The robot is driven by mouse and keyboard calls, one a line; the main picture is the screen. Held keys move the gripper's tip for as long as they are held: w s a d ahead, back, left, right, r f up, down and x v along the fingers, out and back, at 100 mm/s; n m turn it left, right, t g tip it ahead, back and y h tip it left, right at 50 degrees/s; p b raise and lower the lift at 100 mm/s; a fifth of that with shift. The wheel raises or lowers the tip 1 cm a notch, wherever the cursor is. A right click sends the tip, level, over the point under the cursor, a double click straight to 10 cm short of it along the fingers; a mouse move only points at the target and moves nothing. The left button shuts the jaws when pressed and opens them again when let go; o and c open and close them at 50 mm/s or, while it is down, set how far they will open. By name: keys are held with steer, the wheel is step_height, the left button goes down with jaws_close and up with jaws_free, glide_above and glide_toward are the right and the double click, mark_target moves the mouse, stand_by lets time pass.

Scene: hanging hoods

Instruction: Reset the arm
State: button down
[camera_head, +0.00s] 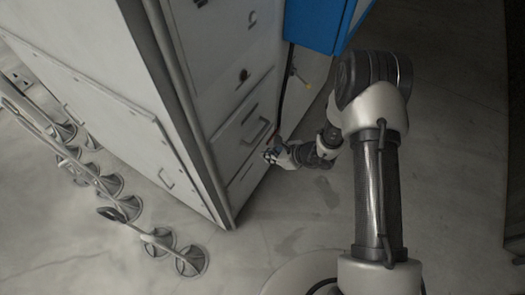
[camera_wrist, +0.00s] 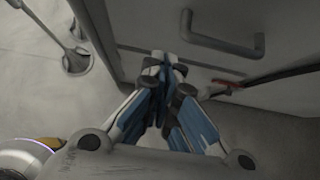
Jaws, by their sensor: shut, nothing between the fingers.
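My arm reaches out from the right side of the head view, bends at the top and comes down toward the cabinet. My gripper (camera_head: 268,155) is beside the lower front of the grey cabinet (camera_head: 232,60), close to a drawer; I cannot tell whether it touches. In the wrist view my gripper (camera_wrist: 165,62) is shut, its blue and white fingers together and nothing between them. A dark drawer handle (camera_wrist: 222,42) is just beyond the fingertips, to their upper right.
A blue box (camera_head: 316,22) is at the top, near my arm. Several metal stands with round feet (camera_head: 190,262) are on the floor at left. A red and black cable or bar (camera_wrist: 265,80) runs right of the fingers. The floor (camera_head: 455,150) right of my arm is clear.

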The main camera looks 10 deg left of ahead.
steer(key=shift+d+r, duration=0.15)
steer(key=s+r+n+g, duration=0.15)
steer(key=r+n, duration=0.25)
steer(key=r, duration=0.5)
steer(key=s+d+r+n, duration=0.1)
steer(key=s+r+n, duration=0.15)
steer(key=r, duration=0.55)
steer(key=s+r+n, duration=0.1)
steer(key=r+n, duration=0.3)
steer(key=r, duration=0.5)
steer(key=s+d+r+n+t+h, duration=0.1)
steer(key=s+d+r+n+h, duration=0.3)
steer(key=s+d, duration=0.5)
steer(key=s+d+r+n+t+h, duration=0.2)
steer(key=s+d+r+n+h, duration=0.2)
steer(key=s+d+r+n, duration=0.3)
steer(key=s+d+r, duration=0.2)
steer(key=s+d, duration=0.1)
steer(key=d, duration=0.1)
steer(key=shift+s+d+r, duration=0.2)
steer(key=shift+d+r, duration=0.05)
steer(key=shift+d, duration=0.15)
steer(key=shift+n, duration=0.25)
